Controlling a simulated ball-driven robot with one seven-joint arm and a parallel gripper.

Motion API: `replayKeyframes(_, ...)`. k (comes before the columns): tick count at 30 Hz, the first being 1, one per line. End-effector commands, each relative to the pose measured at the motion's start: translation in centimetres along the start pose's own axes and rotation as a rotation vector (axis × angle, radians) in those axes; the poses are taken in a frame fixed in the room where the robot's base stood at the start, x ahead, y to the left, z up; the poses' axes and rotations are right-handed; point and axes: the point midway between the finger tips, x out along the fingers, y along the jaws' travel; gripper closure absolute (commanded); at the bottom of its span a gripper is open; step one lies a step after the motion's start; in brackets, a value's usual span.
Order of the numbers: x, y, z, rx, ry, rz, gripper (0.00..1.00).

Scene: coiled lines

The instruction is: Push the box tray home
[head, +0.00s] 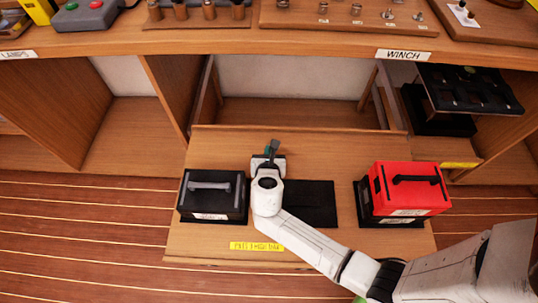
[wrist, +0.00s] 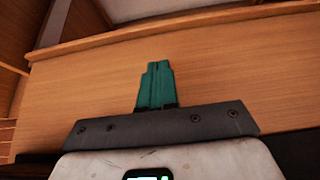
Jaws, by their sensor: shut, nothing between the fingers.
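The box tray (head: 200,248) is a wooden board pulled out from the open bay under the bench in the head view. A black box (head: 212,196) with a grey handle stands at its left on a dark pad. A red box (head: 408,188) with a black handle stands at its right on another dark pad. My gripper (head: 270,150) is over the tray's middle, near its back part, with its fingers pointing toward the bay. In the wrist view the teal fingers (wrist: 156,84) are together and empty, over bare wood. Whether they touch the tray cannot be told.
An empty dark pad (head: 309,203) lies between the boxes, partly behind my arm. A yellow label (head: 256,246) is at the tray's front. The bay's back floor (head: 290,112) is clear. A dark rack (head: 470,90) stands in the right compartment, below the WINCH label (head: 403,55).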

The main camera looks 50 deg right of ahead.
Motion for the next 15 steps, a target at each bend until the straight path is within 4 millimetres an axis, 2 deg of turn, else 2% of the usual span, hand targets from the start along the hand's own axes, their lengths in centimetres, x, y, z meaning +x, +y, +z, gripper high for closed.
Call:
replayKeyframes(1,1.3,0.0,-0.2,0.004,0.0,-0.003,1.0)
replayKeyframes(7,5.2,-0.1,-0.3,0.004,0.0,-0.004,1.0)
replayKeyframes(15,8.4,-0.1,1.4,0.005,0.001,-0.002,1.0)
